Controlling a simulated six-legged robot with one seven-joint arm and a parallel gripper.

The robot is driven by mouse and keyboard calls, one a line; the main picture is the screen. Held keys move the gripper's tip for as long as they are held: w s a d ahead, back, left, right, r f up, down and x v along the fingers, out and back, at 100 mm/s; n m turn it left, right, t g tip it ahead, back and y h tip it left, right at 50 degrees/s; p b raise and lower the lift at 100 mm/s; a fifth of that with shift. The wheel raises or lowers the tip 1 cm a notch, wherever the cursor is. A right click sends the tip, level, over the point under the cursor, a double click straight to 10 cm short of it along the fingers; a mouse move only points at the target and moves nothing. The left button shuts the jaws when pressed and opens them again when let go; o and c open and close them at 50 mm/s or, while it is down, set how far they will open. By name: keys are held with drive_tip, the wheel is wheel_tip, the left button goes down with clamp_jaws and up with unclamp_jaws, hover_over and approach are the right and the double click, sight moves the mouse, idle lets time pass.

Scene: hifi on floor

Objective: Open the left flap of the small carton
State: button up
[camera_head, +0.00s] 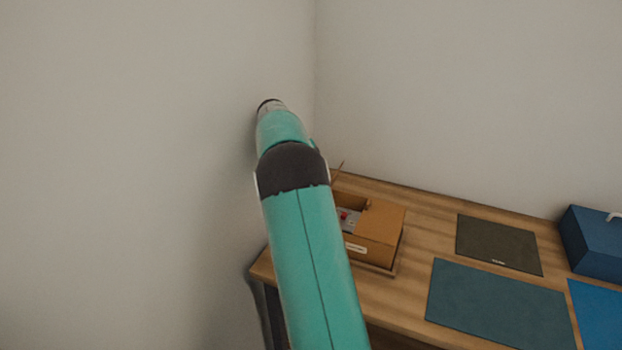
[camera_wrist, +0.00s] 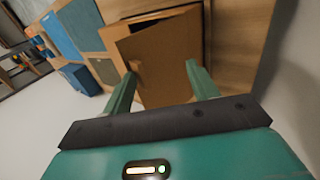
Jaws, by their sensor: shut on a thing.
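The small carton (camera_head: 376,240) is brown cardboard and stands on the wooden table, partly hidden by my arm in the head view. Its right top panel lies flat, and through the open left part a grey and red item (camera_head: 346,217) shows. A thin raised edge of the left flap (camera_head: 338,172) shows beside my arm. In the wrist view the brown flap (camera_wrist: 165,60) spans between the two teal fingers of my gripper (camera_wrist: 162,72), with a dark gap behind its upper edge. My gripper is shut on the flap. The head view hides my gripper behind the arm.
A dark mat (camera_head: 498,243) and a teal mat (camera_head: 500,306) lie right of the carton. A blue box (camera_head: 597,243) stands at the far right. Walls rise close behind the table and on its left. The wood between carton and mats is clear.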

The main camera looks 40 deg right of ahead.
drive_tip(key=shift+w+a+f, duration=0.2)
drive_tip(key=shift+a+f, duration=0.05)
drive_tip(key=shift+f, duration=0.15)
drive_tip(key=shift+r, duration=0.3)
drive_tip(key=shift+c, duration=1)
wheel_tip(320, 180, up, 3)
drive_tip(key=shift+d+f, duration=0.1)
drive_tip(key=shift+d, duration=0.05)
drive_tip(key=shift+c, duration=0.3)
drive_tip(key=s+a+r, duration=0.8)
drive_tip(key=s+r, duration=0.2)
drive_tip(key=s, duration=0.1)
drive_tip(key=shift+s+r, duration=0.15)
drive_tip(key=shift+s, duration=0.15)
drive_tip(key=shift+a, duration=0.1)
